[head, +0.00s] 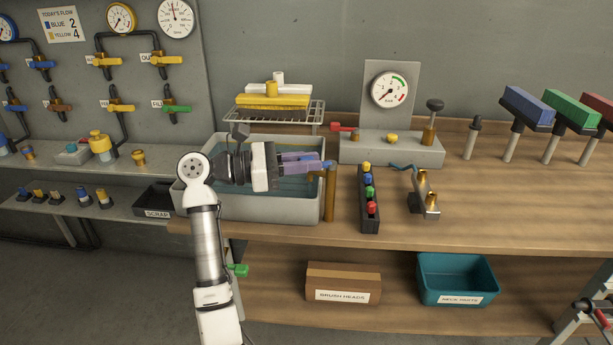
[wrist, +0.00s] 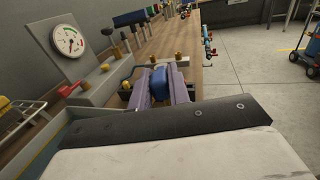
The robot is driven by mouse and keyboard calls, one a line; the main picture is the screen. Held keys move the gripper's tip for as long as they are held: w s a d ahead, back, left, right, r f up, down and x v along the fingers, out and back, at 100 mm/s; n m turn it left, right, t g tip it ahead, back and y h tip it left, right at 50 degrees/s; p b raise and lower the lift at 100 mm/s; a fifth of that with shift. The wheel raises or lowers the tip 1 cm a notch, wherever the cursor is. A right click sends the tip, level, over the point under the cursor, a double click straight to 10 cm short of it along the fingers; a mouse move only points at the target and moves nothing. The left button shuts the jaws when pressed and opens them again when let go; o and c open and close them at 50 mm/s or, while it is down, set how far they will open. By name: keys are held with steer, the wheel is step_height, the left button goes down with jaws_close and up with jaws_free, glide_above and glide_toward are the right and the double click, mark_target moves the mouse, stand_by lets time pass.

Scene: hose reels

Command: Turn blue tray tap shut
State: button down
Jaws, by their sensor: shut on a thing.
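The blue tap handle (head: 328,164) shows at the tips of my gripper (head: 318,166), above a brass pipe (head: 330,195) at the right end of the grey tray (head: 275,209). My purple fingers reach level across the tray toward the right. In the wrist view my gripper (wrist: 161,90) is shut on the blue handle (wrist: 158,84), one finger on each side of it. The fingers hide much of the handle, so how far it is turned cannot be told.
A gauge stand (head: 390,147) with a red lever stands behind on the bench. A dark rack (head: 368,214) of coloured pegs and a brass fitting (head: 425,193) stand close right of the tray. A wire rack (head: 275,111) with a yellow brush is behind the tray.

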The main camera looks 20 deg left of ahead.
steer(key=shift+w+a+m+g+h+b, duration=0.1)
steer(key=shift+w+m+g+h+b, duration=0.1)
steer(key=shift+m+g+h+b, duration=0.25)
steer(key=shift+w+a+m+g+h+b, duration=0.15)
steer(key=shift+m+g, duration=0.2)
steer(key=shift+g, duration=0.3)
steer(key=shift+d, duration=0.1)
steer(key=c, duration=1.3)
jaws_free()
steer(key=b+v, duration=0.2)
steer(key=v, duration=1.2)
steer(key=shift+d, duration=0.1)
